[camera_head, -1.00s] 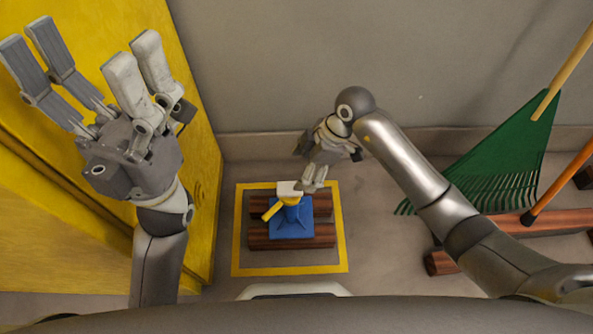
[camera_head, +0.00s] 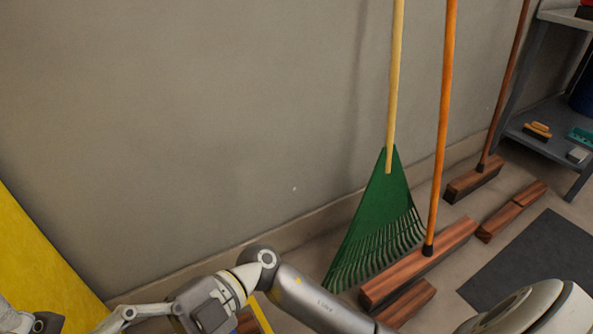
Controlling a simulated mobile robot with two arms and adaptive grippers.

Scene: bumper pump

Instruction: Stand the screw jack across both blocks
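The rest of the blocks is cut off or hidden behind my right arm. My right gripper (camera_head: 125,316) is at the bottom left of centre, partly cut off, with a pale finger pointing left. Its opening cannot be judged. Only a small part of what appears to be my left gripper (camera_head: 15,318) shows in the bottom left corner.
A green rake (camera_head: 380,220) and an orange-handled broom (camera_head: 440,120) lean on the grey wall. Wooden pieces (camera_head: 405,305) lie near a dark mat (camera_head: 530,265). A shelf (camera_head: 555,125) stands at the far right. A yellow panel (camera_head: 40,255) is at the left.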

